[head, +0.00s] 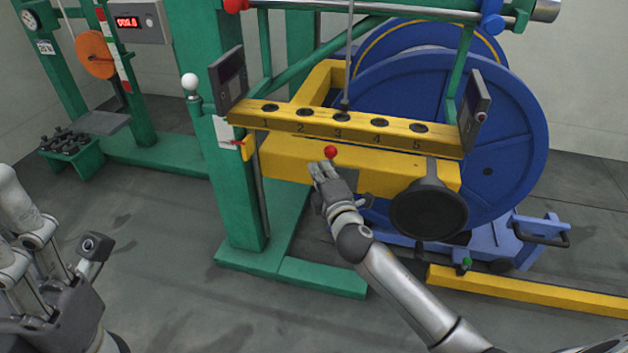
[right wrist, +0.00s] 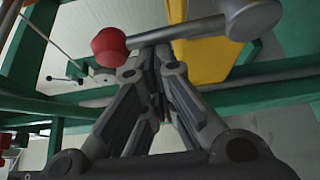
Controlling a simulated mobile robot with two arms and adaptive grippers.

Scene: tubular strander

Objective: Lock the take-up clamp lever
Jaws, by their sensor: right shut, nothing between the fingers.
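The lever at my right gripper has a red ball knob, which shows in the head view (head: 330,152) in front of the yellow beam. In the right wrist view the red knob (right wrist: 109,47) ends a grey rod (right wrist: 180,30) that runs right to a round grey hub (right wrist: 250,16). My right gripper (head: 321,166) is shut and empty, its tips just below the knob. In the wrist view its fingertips (right wrist: 157,62) lie close to the rod; I cannot tell if they touch. My left gripper (head: 72,305) is low at the left, its fingers partly hidden.
A yellow beam (head: 385,133) with numbered holes runs above my right gripper. A blue reel (head: 440,110) stands behind, with a black round disc (head: 428,212) in front. A green post (head: 235,190) rises left of the gripper. The floor between my arms is clear.

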